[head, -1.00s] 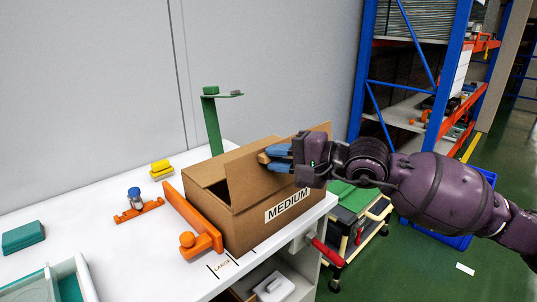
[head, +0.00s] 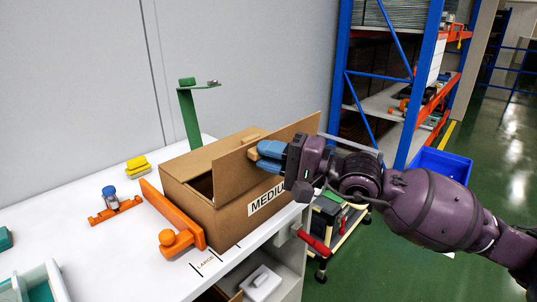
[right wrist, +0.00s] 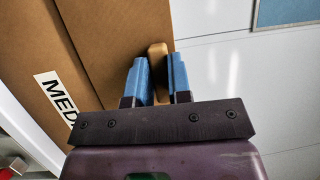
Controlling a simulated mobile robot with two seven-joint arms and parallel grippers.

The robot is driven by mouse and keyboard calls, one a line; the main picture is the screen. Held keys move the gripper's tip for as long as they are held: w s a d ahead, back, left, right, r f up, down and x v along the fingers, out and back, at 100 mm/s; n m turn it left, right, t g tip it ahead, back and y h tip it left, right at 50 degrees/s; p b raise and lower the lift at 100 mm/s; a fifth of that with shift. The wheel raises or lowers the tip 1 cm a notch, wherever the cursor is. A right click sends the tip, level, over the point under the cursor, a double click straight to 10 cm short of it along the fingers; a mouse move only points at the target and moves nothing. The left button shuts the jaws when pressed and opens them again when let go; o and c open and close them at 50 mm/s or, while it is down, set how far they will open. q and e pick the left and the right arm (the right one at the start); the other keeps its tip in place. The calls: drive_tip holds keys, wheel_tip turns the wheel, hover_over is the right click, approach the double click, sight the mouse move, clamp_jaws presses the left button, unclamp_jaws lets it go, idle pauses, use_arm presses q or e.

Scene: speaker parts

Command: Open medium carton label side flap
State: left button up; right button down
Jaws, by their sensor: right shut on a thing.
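The medium carton (head: 229,222) is a brown box on the white table, with a MEDIUM label (head: 262,201) on its near right side. Its label side flap (head: 232,168) stands up above that side, roughly upright, and the opening behind it shows dark. My right gripper (head: 262,153) has its blue fingers closed on a tan tab (head: 252,135) at the flap's upper part. In the right wrist view, the tab (right wrist: 157,55) sits between the fingertips, beside the brown board (right wrist: 110,40). My left gripper is not in view.
An orange fixture (head: 176,217) stands along the carton's left side. A green stand (head: 190,118) rises behind the carton. Yellow blocks (head: 137,165) and another orange piece (head: 115,210) lie at left. A cart and a blue-framed rack stand beyond the table's right edge.

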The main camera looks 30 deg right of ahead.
drive_tip(key=c, duration=1)
unclamp_jaws()
drive_tip(key=shift+c, duration=0.2)
use_arm(q)
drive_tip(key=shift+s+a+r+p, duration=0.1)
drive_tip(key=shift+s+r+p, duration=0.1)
drive_tip(key=shift+p, duration=0.3)
use_arm(e)
drive_tip(key=v, duration=1.1)
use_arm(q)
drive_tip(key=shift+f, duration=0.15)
use_arm(e)
drive_tip(key=shift+a, duration=0.1)
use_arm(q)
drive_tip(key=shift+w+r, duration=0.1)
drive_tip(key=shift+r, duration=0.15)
